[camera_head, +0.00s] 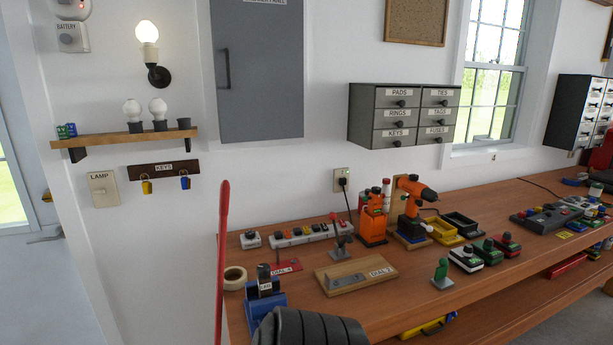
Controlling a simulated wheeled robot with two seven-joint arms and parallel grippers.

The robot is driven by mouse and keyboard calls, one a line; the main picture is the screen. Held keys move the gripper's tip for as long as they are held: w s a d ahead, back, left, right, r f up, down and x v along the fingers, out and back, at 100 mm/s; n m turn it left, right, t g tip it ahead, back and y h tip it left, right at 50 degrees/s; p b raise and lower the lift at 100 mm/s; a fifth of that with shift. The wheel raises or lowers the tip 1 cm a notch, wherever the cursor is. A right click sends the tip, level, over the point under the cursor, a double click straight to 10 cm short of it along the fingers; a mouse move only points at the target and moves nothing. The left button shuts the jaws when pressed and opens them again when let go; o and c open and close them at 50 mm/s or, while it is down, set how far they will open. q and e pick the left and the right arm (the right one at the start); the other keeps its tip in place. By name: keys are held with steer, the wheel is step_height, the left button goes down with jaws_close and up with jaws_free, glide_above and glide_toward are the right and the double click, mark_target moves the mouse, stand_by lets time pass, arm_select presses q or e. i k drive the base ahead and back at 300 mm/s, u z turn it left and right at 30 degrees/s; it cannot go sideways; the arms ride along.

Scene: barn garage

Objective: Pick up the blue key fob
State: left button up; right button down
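The blue key fob (185,182) hangs from the right end of the dark wooden key rack (164,169) labelled KEYS, on the white wall at the left. A yellow key fob (146,187) hangs from the rack's left end, apart from the blue one. Both hang free below the rack, with bare wall beneath them. Neither of my grippers shows in the head view.
A wooden shelf (104,139) with bulbs is above the rack; a LAMP switch (103,189) is left of it. A red upright bar (222,255) stands at the workbench's (440,290) left end. A dark ribbed shape (309,328), unidentified, fills the bottom middle.

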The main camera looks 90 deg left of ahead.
mark_target(185, 181)
steer(key=u, duration=2.35)
